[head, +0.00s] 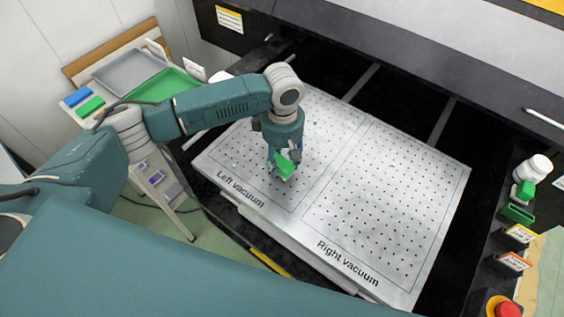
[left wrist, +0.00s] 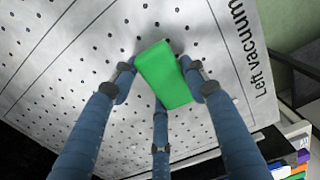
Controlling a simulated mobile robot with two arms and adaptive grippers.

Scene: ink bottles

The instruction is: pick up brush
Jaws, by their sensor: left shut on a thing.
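My left gripper (head: 284,160) is over the left half of the perforated table, marked "Left vacuum". It is shut on a green block-shaped thing (head: 286,168). In the left wrist view the blue fingers of the left gripper (left wrist: 158,85) are around this green block (left wrist: 165,75), with a finger at each side and one below. No bristles show, so I cannot tell for sure that it is the brush. It is at or close above the table surface; the gap cannot be judged. My right gripper is not in view.
The perforated vacuum table (head: 385,200) is otherwise bare. A side cart holds a grey tray (head: 128,72), a green tray (head: 165,88), a blue block (head: 77,97) and another green block (head: 91,106). A white bottle (head: 535,168) and red button (head: 508,309) are at the right edge.

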